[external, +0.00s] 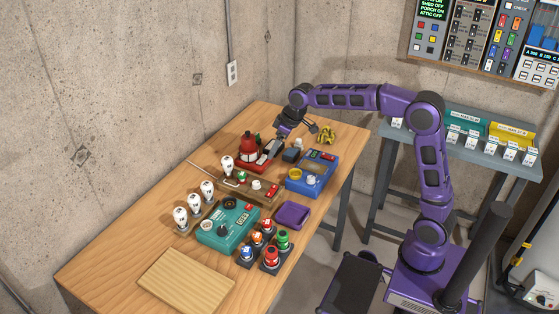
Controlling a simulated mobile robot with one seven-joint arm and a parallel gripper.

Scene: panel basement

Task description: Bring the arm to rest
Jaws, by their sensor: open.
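My arm is purple and reaches from the right across to the far end of the wooden table (85,275). My gripper (284,138) points down and left over the table, near a red device (247,163) and a small dark block (291,155). Its jaws look apart, with nothing seen between them. I cannot tell if it touches anything. A yellow object (326,134) lies to the right of the gripper.
A blue box (313,180), teal box (225,232), purple tray (292,215), several bulbs (208,190) and coloured buttons (271,259) crowd the table. A wooden board (187,281) lies at the near end. A grey side table (475,155) stands behind my arm. Concrete walls border the table.

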